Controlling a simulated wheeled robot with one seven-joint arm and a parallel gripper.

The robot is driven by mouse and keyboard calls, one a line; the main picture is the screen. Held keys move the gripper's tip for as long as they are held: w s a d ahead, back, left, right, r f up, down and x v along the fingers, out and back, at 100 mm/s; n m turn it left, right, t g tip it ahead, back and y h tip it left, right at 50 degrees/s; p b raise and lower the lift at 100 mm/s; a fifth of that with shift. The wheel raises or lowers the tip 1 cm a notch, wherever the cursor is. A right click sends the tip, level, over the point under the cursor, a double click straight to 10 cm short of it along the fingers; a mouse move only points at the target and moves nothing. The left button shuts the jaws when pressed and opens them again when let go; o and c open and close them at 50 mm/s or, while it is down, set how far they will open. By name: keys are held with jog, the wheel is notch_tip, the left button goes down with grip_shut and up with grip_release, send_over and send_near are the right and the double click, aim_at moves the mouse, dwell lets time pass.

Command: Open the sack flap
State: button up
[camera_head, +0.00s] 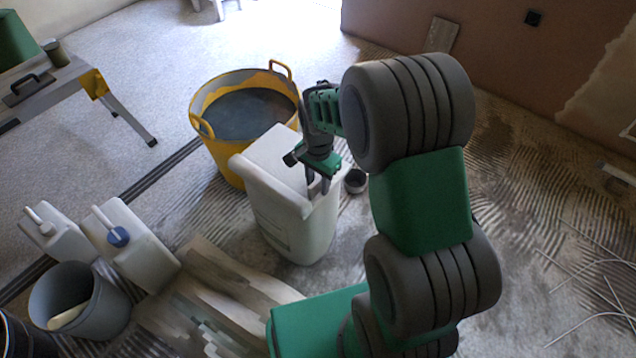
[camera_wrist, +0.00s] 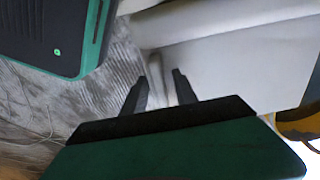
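The white sack (camera_head: 290,225) stands upright in the middle of the head view. Its pale top flap (camera_head: 268,155) lies across the top, with a rim overhanging the sides. My gripper (camera_head: 318,187) points down at the right end of the top, by the flap's edge. In the wrist view the two dark fingers of my gripper (camera_wrist: 162,85) are apart, with the white sack (camera_wrist: 230,68) close beyond them. Whether a finger touches the flap I cannot tell.
A yellow tub (camera_head: 203,100) of grey mix stands right behind the sack. A small dark cup (camera_head: 355,181) is on the floor at its right. White jugs (camera_head: 130,240) and a grey bucket (camera_head: 85,310) stand at the left.

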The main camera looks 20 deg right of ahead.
jog(key=shift+c, duration=0.5)
grip_shut()
dwell(0.8)
